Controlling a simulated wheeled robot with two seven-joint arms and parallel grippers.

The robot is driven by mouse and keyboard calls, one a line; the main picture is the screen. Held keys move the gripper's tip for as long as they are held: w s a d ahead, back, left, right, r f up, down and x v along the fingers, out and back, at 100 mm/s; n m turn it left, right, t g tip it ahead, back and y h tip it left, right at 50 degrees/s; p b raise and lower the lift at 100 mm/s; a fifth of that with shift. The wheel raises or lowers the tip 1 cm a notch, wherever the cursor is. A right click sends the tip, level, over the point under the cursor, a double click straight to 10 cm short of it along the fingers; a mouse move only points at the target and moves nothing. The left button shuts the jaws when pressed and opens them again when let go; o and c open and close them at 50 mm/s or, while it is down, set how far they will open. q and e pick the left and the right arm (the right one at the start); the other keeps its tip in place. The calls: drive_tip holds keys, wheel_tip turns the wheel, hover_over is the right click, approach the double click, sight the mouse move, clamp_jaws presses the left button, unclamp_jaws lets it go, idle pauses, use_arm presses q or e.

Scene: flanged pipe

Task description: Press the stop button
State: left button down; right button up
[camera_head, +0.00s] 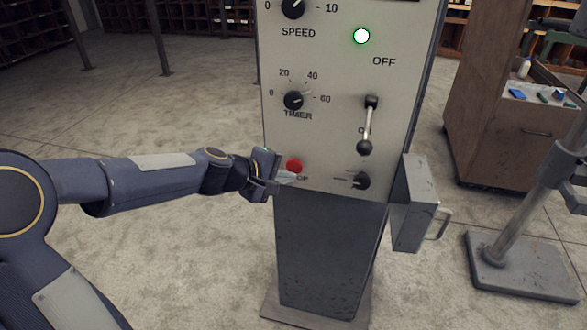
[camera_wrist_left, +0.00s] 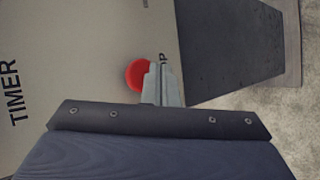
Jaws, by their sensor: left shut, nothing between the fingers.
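The red stop button (camera_head: 294,165) sits low on the left of the pale control panel (camera_head: 330,130), above a label partly hidden by my gripper. My left gripper (camera_head: 290,177) comes in from the left and is shut and empty, its fingertips at the button's lower edge. In the left wrist view the red button (camera_wrist_left: 137,76) shows just left of the shut fingertips (camera_wrist_left: 160,80), which cover part of it. I cannot tell whether the fingers touch it. My right gripper is not in view.
A wooden cabinet (camera_head: 510,110) stands right.

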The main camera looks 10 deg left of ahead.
use_arm(q)
drive_tip(key=shift+w, duration=0.15)
idle(0.4)
drive_tip(key=shift+w, duration=0.25)
drive_tip(key=shift+w, duration=0.6)
idle(0.8)
drive_tip(key=shift+s, duration=1)
drive_tip(key=s+b, duration=0.2)
drive_tip(key=s, duration=0.3)
drive_tip(key=shift+a, duration=0.1)
